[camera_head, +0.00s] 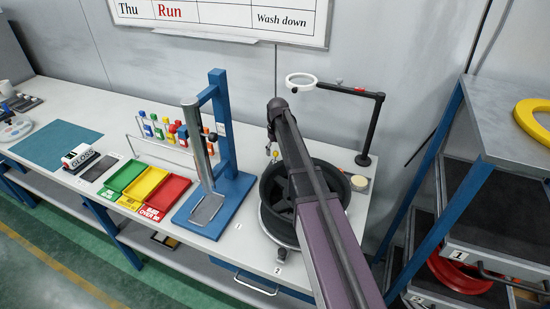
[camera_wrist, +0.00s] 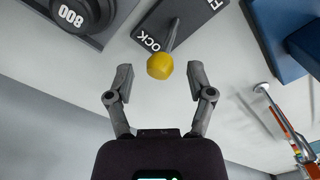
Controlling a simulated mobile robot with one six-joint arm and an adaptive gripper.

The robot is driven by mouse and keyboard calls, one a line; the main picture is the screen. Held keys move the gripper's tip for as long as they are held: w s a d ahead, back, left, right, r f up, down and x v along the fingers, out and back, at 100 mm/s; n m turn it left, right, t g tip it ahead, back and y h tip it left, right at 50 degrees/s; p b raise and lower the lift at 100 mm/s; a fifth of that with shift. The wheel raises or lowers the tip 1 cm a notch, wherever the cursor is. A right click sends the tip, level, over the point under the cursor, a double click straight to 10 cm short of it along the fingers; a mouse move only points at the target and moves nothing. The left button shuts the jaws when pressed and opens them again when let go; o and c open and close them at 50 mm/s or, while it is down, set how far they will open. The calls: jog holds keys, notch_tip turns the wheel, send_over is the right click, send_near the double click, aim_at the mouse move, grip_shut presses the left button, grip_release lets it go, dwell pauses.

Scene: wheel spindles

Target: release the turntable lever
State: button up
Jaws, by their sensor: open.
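The lever shows in the wrist view as a yellow knob (camera_wrist: 160,66) on a short grey stem, in front of a dark plate (camera_wrist: 184,22) with white lettering, partly readable as "OCK". My gripper (camera_wrist: 160,75) is open, with one finger on each side of the knob and gaps between. I cannot tell whether the knob lies fully between the fingertips in depth. In the head view, the turntable (camera_head: 279,238) carries a black wheel (camera_head: 272,188) on the bench.
A blue stand (camera_head: 228,140) is left of the wheel, and a black post with a ring lens (camera_head: 302,82) is behind it. Green, yellow and red trays (camera_head: 145,186) lie farther left.

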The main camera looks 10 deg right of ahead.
jog(key=shift+f+b, duration=0.45)
jog(key=shift+f, duration=0.25)
grip_shut()
